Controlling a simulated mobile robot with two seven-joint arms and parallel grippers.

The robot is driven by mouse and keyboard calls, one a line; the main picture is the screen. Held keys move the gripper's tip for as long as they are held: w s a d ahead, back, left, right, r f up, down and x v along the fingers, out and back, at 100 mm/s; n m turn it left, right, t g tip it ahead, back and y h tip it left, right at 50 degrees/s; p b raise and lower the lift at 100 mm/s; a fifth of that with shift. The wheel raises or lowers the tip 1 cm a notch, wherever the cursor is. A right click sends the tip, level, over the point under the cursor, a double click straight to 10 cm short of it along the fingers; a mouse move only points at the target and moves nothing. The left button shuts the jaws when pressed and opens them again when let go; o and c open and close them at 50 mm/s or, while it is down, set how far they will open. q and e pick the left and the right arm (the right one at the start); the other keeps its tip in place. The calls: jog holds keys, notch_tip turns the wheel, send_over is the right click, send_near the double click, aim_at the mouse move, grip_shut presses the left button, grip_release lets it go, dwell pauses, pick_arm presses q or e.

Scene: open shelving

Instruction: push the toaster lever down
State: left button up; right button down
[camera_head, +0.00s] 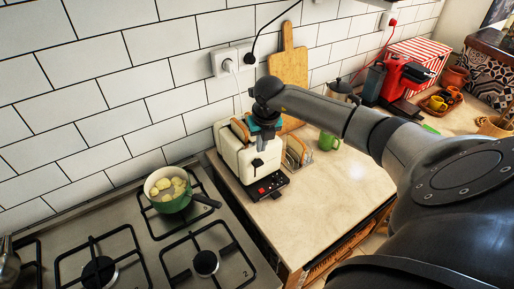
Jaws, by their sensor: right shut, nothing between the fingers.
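The cream toaster (229,157) stands on the counter beside the stove, with browned bread slices (238,129) in its top slots. Its dark lever (257,163) shows on the front face, above a dark base with red controls (263,190). My right gripper (259,144) is shut and empty. It points down at the toaster's front end, just above the lever in the picture. Whether it touches the lever I cannot tell. The gripper and wrist hide part of the toaster's top. My left gripper is not in view.
A green pot (169,190) with pale food sits on the stove (150,250) at left. A toast rack (298,151), a green mug (328,141) and a cutting board (288,68) are near the toaster. The counter front (325,195) is clear. A red coffee machine (402,77) stands farther right.

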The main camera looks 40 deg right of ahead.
aim_at(258, 163)
jog(key=shift+f, duration=0.15)
jog(key=b+x, duration=0.6)
jog(key=shift+w+f+b, duration=0.2)
jog(key=shift+f+b, duration=0.15)
dwell(0.4)
